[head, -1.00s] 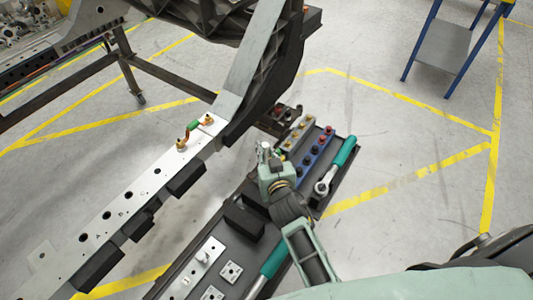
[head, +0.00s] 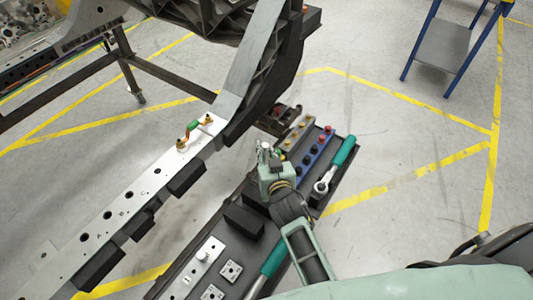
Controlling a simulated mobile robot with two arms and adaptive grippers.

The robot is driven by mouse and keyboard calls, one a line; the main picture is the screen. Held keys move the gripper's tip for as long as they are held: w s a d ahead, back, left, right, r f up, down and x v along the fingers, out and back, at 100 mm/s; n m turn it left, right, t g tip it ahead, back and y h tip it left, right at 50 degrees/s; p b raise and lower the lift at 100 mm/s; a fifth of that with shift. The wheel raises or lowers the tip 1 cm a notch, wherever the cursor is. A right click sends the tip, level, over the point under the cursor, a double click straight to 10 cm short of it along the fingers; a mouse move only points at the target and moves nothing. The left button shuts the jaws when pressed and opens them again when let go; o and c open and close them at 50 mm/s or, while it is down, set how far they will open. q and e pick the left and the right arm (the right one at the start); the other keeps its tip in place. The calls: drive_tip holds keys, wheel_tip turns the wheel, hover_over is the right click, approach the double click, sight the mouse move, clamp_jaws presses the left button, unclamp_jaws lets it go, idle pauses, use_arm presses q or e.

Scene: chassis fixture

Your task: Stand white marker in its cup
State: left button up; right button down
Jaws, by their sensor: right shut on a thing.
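My right gripper (head: 265,158) is over the dark tool tray, its fingers pointing away from me. It is shut on a small pale piece, which looks like the white marker (head: 264,146); little of it shows between the fingers. I cannot make out a cup for it. A white, knob-like cylinder (head: 203,256) stands on a pale plate in the near part of the tray. My left gripper is not in view.
The dark tray (head: 338,182) holds a blue rack (head: 316,153) with red and dark pieces, a yellowish rack (head: 297,134), a teal-handled ratchet (head: 343,152) and a black block (head: 244,221). The pale fixture rail (head: 125,200) runs along its left.

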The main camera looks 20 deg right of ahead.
sight(266, 161)
drive_tip(key=shift+f+b, duration=0.9)
drive_tip(key=shift+f, duration=0.15)
drive_tip(key=shift+d+f+b, duration=0.1)
drive_tip(key=shift+f+b, duration=0.6)
drive_tip(key=shift+f, duration=0.15)
drive_tip(key=shift+w+f+b, duration=0.1)
drive_tip(key=shift+f+b, duration=0.8)
drive_tip(key=shift+f, duration=0.1)
drive_tip(key=c, duration=1.5)
unclamp_jaws()
drive_tip(key=shift+c, duration=0.2)
drive_tip(key=shift+r, duration=0.1)
